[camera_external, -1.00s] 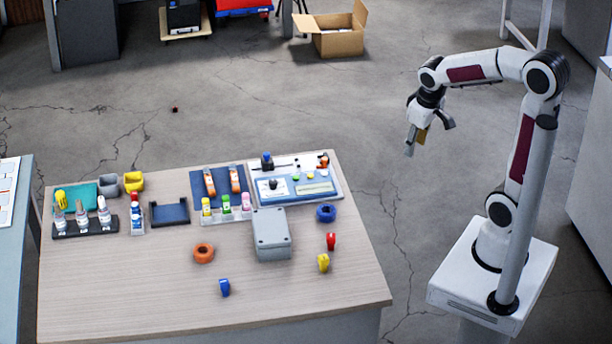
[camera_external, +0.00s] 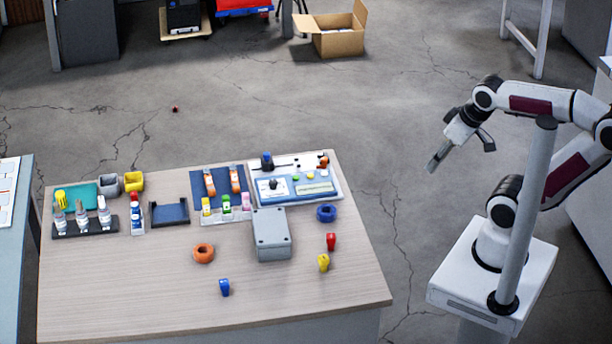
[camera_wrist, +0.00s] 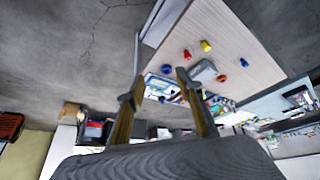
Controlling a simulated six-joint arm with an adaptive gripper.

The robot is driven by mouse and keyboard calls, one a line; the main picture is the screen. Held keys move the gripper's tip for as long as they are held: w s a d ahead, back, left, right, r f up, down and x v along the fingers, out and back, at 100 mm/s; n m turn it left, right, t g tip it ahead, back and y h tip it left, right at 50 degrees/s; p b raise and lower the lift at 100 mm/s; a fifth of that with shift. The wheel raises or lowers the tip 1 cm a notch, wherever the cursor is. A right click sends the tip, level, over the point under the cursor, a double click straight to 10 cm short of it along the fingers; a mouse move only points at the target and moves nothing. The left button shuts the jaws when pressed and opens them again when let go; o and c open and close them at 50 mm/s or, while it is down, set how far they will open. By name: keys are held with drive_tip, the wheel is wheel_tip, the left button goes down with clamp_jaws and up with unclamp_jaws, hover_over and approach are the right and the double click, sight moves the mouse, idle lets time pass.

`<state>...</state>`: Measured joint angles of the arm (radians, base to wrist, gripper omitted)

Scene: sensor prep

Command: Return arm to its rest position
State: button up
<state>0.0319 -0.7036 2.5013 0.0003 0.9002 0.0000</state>
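My gripper (camera_external: 461,156) hangs in the air to the right of the table, clear of everything. In the external view its two fingers are spread and nothing is between them. In the wrist view my gripper (camera_wrist: 160,78) also shows two separate fingers with a gap, and only the distant table and floor lie beyond. My arm is folded back above and to the right of its white base.
The wooden table (camera_external: 120,290) carries a grey box (camera_external: 272,234), an orange ring (camera_external: 203,253), a blue ring (camera_external: 326,213), small coloured pieces, bottles and a device panel (camera_external: 295,187). Open floor lies between table and base. A cardboard box (camera_external: 338,42) stands far behind.

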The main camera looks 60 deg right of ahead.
drive_tip(key=shift+s+a+r+t, duration=0.1)
drive_tip(key=shift+a+r+t, duration=0.25)
drive_tip(key=shift+r, duration=0.2)
drive_tip(key=shift+c, duration=0.2)
idle(2.8)
